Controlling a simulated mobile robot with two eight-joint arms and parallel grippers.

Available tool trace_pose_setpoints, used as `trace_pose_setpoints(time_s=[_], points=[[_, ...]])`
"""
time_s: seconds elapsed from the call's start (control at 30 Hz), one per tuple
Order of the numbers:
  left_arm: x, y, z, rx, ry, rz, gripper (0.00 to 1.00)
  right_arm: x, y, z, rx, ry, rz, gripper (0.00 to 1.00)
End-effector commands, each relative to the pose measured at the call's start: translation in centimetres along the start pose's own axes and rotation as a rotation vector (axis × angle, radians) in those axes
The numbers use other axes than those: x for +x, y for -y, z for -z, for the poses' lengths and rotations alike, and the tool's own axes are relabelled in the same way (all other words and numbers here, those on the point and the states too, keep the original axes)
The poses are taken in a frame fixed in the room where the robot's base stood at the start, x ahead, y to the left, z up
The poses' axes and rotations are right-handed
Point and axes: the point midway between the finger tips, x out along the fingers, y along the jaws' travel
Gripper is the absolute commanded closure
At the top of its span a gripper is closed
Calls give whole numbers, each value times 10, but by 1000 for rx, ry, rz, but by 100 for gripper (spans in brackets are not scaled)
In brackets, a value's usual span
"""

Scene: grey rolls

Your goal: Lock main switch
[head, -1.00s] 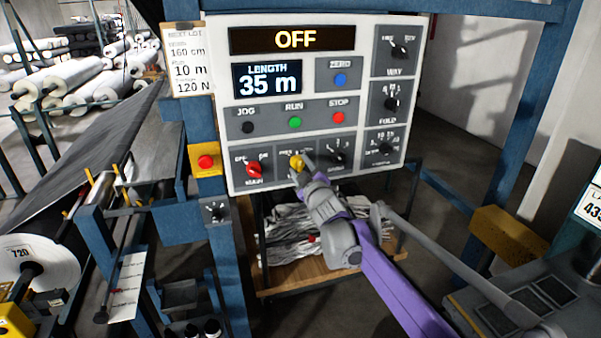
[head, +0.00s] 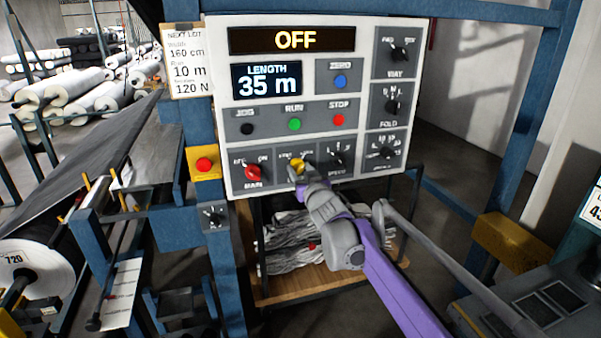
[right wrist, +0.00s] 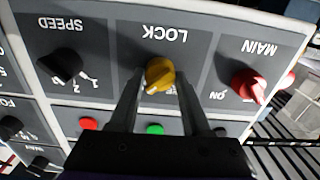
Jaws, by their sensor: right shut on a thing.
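The yellow LOCK knob (head: 297,165) sits in the bottom row of the control panel (head: 218,90). It also shows in the right wrist view (right wrist: 160,72), upside down there. My right gripper (head: 303,173) is at this knob; in the right wrist view its two fingers (right wrist: 158,85) stand on either side of it, shut on it. The red MAIN switch (head: 253,173) is just left of it, pointing to its OFF side in the right wrist view (right wrist: 248,83). The panel display (head: 293,40) reads OFF. The LOCK labels are partly hidden. My left gripper is not in view.
The black SPEED knob (head: 336,159) is close on the right of the LOCK knob. A red button on a yellow box (head: 204,165) is left of the panel. A wooden shelf with grey cloth (head: 290,290) stands below. A blue frame post (head: 500,150) stands at right.

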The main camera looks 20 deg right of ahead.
Motion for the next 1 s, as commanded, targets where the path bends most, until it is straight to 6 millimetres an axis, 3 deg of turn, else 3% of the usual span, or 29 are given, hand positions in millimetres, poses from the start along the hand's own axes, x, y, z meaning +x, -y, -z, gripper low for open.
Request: trace_pose_setpoints(time_s=[0.6,0.63,0.8,1.0], points=[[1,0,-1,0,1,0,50,0,0,0,42,0,0,100],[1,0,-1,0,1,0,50,0,0,0,42,0,0,49],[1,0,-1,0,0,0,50,0,0,0,41,0,0,22],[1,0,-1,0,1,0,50,0,0,0,40,0,0,22]])
